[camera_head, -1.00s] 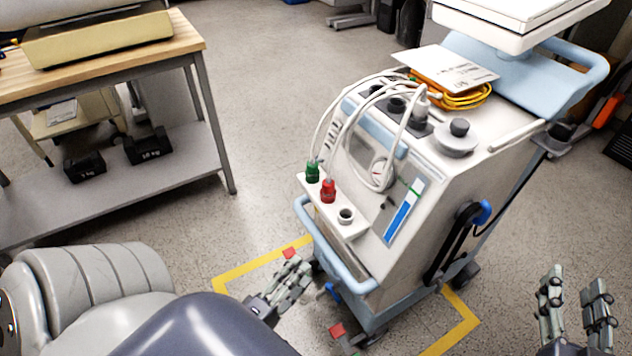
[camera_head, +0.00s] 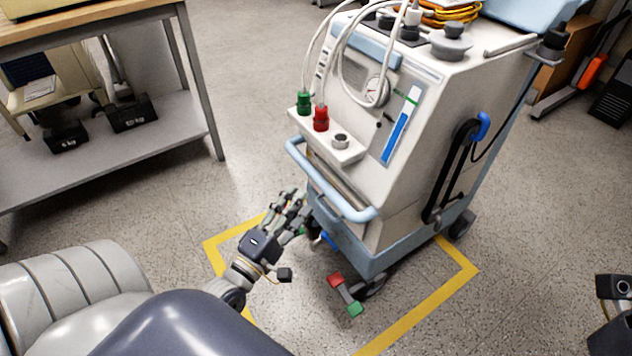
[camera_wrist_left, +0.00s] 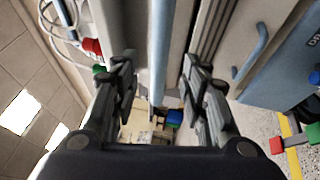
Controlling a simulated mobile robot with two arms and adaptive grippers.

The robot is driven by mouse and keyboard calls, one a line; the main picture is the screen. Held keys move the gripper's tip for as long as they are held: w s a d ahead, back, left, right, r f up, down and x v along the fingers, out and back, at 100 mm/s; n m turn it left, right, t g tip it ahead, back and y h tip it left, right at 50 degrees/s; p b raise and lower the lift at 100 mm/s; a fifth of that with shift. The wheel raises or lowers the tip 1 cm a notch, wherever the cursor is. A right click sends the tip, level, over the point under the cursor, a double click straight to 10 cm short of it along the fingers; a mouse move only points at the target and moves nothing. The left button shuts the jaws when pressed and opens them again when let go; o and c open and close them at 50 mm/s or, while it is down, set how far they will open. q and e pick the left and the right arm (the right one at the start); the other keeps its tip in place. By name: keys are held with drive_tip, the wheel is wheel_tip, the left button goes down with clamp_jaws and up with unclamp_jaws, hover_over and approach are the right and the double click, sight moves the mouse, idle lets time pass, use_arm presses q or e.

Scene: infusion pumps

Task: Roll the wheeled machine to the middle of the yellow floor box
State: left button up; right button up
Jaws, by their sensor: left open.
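The wheeled machine (camera_head: 415,170), a white and light-blue cart, stands upright across the far side of the yellow floor box (camera_head: 400,330). Its front end is over the box, and a rear wheel (camera_head: 461,222) is beyond the yellow line. A light-blue handle bar (camera_head: 318,182) crosses its front. My left gripper (camera_head: 290,200) is open just in front of the handle. In the left wrist view its fingers (camera_wrist_left: 160,85) are spread on both sides of the light-blue bar (camera_wrist_left: 158,45); contact cannot be told. My right gripper (camera_head: 614,300) is cut off at the right edge.
A workbench (camera_head: 150,155) with black weights on its lower shelf stands at the left. Red and green brake pedals (camera_head: 337,280) stick out by a front wheel. Open floor lies between bench and machine. An orange-handled item (camera_head: 592,70) stands at the back right.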

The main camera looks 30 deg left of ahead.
sight(317, 178)
use_arm(q)
drive_tip(key=w, duration=0.3)
drive_tip(key=w+r+b, duration=0.1)
drive_tip(key=w, duration=0.1)
drive_tip(key=w+b, duration=0.1)
drive_tip(key=w, duration=0.2)
drive_tip(key=shift+w+r, duration=0.25)
drive_tip(key=shift+w, duration=0.1)
clamp_jaws()
